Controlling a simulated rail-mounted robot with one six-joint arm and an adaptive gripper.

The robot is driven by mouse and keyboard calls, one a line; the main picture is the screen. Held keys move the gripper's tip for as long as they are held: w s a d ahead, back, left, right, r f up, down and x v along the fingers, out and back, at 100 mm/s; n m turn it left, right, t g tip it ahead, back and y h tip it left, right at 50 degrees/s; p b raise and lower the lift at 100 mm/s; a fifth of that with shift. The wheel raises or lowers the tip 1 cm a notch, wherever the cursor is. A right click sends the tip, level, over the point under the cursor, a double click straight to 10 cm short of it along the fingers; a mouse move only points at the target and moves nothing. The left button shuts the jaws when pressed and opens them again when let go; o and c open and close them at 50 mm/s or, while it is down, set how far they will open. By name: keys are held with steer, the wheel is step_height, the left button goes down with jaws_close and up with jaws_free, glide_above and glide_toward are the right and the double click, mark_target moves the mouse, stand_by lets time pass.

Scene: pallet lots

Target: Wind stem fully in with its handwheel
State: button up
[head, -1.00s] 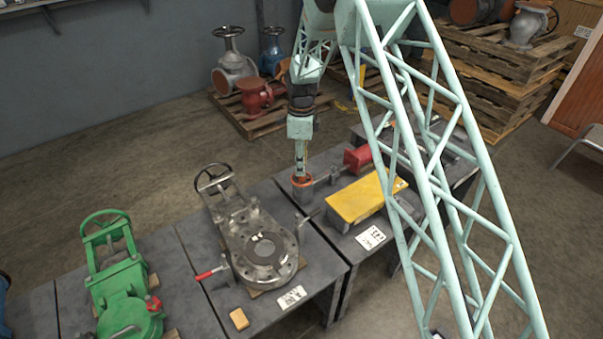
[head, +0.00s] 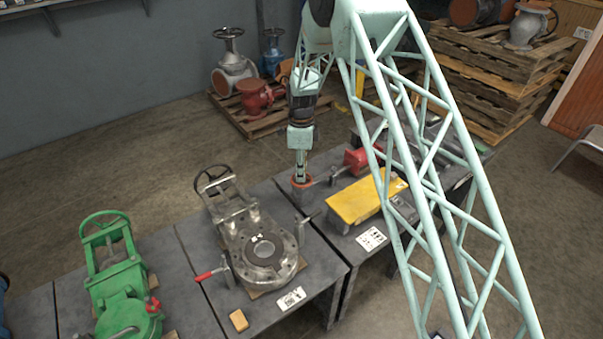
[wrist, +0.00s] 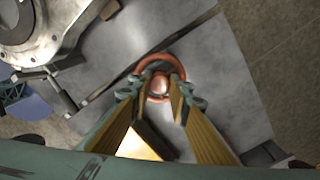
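The orange-red handwheel (head: 302,183) sits on the bench beyond the grey valve. A thin stem (head: 322,179) runs from near it toward a red body (head: 357,159). My gripper (head: 301,178) points straight down at the wheel. In the wrist view the wheel rim (wrist: 160,57) arcs beyond the fingertips. The rounded reddish hub (wrist: 160,84) lies between the two yellow-padded fingers of my gripper (wrist: 160,92). The fingertips are apart, one on each side of the hub. I cannot tell whether they press on it. The near part of the wheel is mostly hidden by the fingers.
A yellow block (head: 358,198) lies right of the wheel on the same bench. A grey valve (head: 262,250) with a red-handled clamp (head: 208,274) stands to the left. A green valve (head: 122,285) is farther left. Pallets (head: 500,70) stand behind.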

steer(key=shift+c, duration=0.9)
steer(key=shift+n, duration=0.4)
